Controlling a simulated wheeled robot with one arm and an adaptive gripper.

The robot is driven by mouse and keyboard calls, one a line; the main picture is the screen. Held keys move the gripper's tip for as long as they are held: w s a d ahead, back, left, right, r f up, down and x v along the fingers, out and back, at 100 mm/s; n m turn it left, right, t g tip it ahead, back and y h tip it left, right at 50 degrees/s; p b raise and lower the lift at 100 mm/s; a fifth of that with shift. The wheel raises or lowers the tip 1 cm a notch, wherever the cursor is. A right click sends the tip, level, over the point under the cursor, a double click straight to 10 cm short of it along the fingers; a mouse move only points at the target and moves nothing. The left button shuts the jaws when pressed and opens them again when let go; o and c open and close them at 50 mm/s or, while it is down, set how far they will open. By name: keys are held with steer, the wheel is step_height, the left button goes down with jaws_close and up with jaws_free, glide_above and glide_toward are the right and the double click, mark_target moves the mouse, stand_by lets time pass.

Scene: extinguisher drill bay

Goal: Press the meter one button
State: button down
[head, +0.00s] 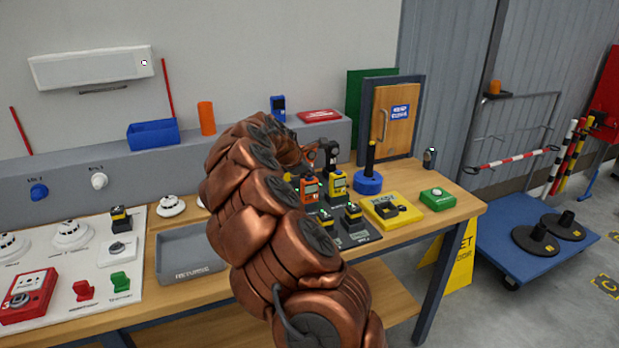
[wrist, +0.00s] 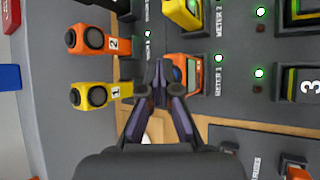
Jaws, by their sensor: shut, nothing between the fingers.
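The orange meter (wrist: 188,72) stands beside a label reading METER 1 in the wrist view. It also shows in the head view (head: 310,189), to the left of a yellow meter (head: 338,183). The yellow meter is partly cut off at the top of the wrist view (wrist: 183,12), by a METER 2 label. My gripper (wrist: 160,76) is shut and empty. Its fingertips are close beside the orange meter's left edge in the wrist view; I cannot tell whether they touch. No button on the orange meter shows clearly.
In the wrist view, an orange unit marked 2 (wrist: 88,40) and a yellow unit marked 1 (wrist: 92,96) lie left of my fingers. In the head view, a yellow box (head: 385,212), a blue-based post (head: 368,184) and a green button box (head: 437,199) stand to the right.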

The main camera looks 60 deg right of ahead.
mark_target(309, 179)
steer(key=shift+r, duration=0.15)
steer(key=shift+r+p, duration=0.35)
steer(key=shift+p, duration=0.1)
steer(key=shift+r+p, duration=1.85)
steer(key=shift+r, duration=1.2)
steer(key=shift+a, duration=0.1)
